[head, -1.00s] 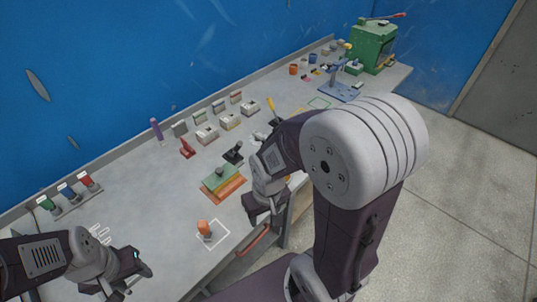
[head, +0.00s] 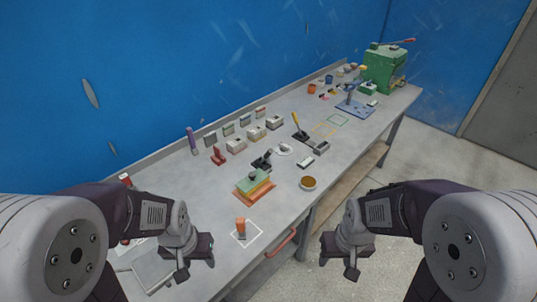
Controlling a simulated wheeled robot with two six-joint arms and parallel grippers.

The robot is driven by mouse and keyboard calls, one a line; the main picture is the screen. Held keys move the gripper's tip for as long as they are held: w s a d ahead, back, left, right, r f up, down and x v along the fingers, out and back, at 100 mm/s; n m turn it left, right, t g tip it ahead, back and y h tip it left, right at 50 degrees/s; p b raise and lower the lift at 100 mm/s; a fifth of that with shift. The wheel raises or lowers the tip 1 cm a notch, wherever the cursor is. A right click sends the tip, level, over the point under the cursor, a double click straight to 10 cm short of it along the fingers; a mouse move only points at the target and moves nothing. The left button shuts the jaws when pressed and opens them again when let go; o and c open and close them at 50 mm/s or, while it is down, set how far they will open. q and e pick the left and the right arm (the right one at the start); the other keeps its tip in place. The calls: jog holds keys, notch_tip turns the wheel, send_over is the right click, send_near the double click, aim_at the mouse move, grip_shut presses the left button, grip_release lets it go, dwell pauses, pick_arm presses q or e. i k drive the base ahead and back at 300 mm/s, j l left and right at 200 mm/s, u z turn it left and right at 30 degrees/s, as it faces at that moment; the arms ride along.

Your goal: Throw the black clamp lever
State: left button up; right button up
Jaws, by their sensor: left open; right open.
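The black clamp lever (head: 264,160) stands on the bench just behind a stacked panel mould (head: 255,191) with orange, yellow and green layers. Its handle is small in the view and its exact angle is hard to tell. My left gripper (head: 196,268) is open and empty at the front left, well nearer to me than the clamp. My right gripper (head: 339,266) is open and empty, in front of the bench's front edge and to the right of the clamp. Neither gripper touches the clamp or the mould.
An orange block (head: 241,227) stands in a white outlined square. A red clamp (head: 218,156) and a yellow-handled lever (head: 298,127) flank the black one. A round brown-filled cup (head: 308,183) sits near the front edge. A red handle (head: 281,242) projects from the bench front.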

aim_at(270, 152)
jog(key=i+l+u, duration=0.6)
jog(key=l+u, duration=0.15)
jog(key=l, duration=0.15)
jog(key=i+l+u, duration=0.25)
jog(key=l+u, duration=0.25)
jog(key=l, duration=0.2)
jog(key=i+l+u, duration=0.1)
jog(key=l+u, duration=0.15)
jog(key=l, duration=0.2)
